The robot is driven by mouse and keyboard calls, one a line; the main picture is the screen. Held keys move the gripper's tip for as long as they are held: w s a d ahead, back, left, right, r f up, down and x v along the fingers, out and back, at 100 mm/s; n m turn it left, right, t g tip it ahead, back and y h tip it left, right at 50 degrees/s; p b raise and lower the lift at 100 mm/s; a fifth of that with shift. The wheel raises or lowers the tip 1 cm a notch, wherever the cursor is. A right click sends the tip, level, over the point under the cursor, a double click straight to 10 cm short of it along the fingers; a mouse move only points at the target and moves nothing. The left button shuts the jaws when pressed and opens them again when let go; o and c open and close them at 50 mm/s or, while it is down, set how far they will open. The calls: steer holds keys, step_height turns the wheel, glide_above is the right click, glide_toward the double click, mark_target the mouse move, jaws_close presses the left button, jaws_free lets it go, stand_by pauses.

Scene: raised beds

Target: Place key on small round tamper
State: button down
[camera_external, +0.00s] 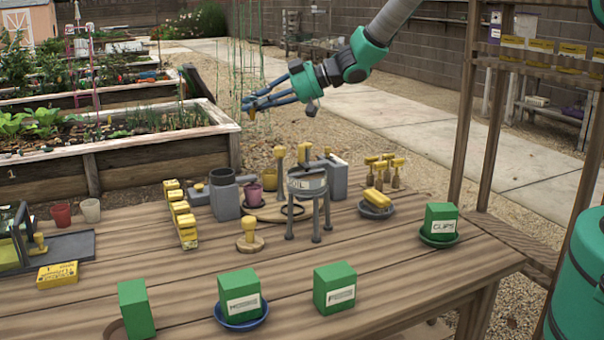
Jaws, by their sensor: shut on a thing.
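My gripper (246,105) is raised high, above and behind the table, with its blue fingers pointing left. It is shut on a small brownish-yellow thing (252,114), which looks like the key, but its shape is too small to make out. A small tamper (250,241) with a yellow knob and a round, pale wooden base stands upright near the middle of the table. It is well below my gripper and apart from it. Nothing is seen lying on it.
Behind the tamper are a grey-legged stand (308,188), a grey container (224,196) and a dark cable ring. Yellow blocks (183,220) stand to its left. Green boxes (240,294) stand in front. A grey bowl (376,210) holds yellow pieces. Bare planks surround the tamper's front and right.

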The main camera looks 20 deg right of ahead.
steer(key=s+a+f+m+t+h+b, duration=0.1)
steer(key=s+a+f+m+t+h, duration=0.1)
steer(key=s, duration=0.5)
steer(key=s+a+f+m+t+h+b, duration=0.1)
steer(key=s+a+m+t, duration=0.1)
steer(key=s, duration=0.5)
steer(key=s+d+f+m+h, duration=0.1)
steer(key=s+d+f, duration=0.1)
steer(key=s, duration=0.3)
steer(key=s+d+f+m+t+h, duration=0.1)
steer(key=s+d+f, duration=0.1)
steer(key=s+f, duration=0.2)
steer(key=s+d+f+m+t+h+b, duration=0.1)
steer(key=s+f, duration=0.3)
steer(key=s, duration=0.4)
steer(key=shift+s+d+m, duration=0.25)
steer(key=shift+d+m, duration=0.15)
steer(key=shift+d, duration=0.35)
steer(key=b, duration=0.3)
glide_above(251, 218)
steer(key=shift+f, duration=0.8)
steer(key=shift+f+b, duration=0.5)
steer(key=shift+f, duration=1.25)
